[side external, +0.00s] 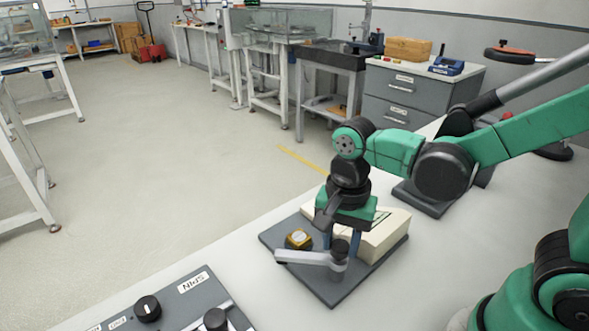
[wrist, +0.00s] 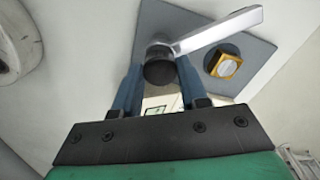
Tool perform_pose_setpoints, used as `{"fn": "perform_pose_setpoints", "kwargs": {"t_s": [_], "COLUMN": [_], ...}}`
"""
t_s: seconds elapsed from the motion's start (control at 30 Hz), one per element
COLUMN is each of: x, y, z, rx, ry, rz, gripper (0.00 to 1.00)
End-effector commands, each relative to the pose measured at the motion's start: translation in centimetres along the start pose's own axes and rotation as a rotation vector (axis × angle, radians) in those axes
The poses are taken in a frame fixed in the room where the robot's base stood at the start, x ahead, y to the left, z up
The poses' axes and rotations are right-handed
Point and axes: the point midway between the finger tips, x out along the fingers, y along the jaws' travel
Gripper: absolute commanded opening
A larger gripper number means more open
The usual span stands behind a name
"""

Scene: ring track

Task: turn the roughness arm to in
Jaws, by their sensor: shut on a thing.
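The roughness arm (side external: 305,258) is a silver lever on a dark grey base plate (side external: 333,294). In the side view it points left, past a small yellow-framed block (side external: 299,238). A black knob (side external: 340,248) stands upright at its right end. The lever also shows in the wrist view (wrist: 218,32), running to the upper right from the knob (wrist: 159,70). My gripper (side external: 342,243) points down over this end, with its blue fingers on either side of the knob and shut on it. The fingers partly hide the knob's sides. No "in" mark is readable.
A cream box (side external: 385,235) sits on the plate behind my gripper. The bench is bare between panel and plate. The bench edge runs along the left.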

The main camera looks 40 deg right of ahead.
Motion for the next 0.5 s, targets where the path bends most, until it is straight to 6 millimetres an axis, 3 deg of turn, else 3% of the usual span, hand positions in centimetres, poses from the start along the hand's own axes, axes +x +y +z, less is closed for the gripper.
{"fn": "perform_pose_setpoints", "kwargs": {"t_s": [0.5], "x": [0.01], "y": [0.01], "z": [-0.01], "rx": [0.47], "ry": [0.001], "rz": [-0.001], "gripper": [0.0]}}
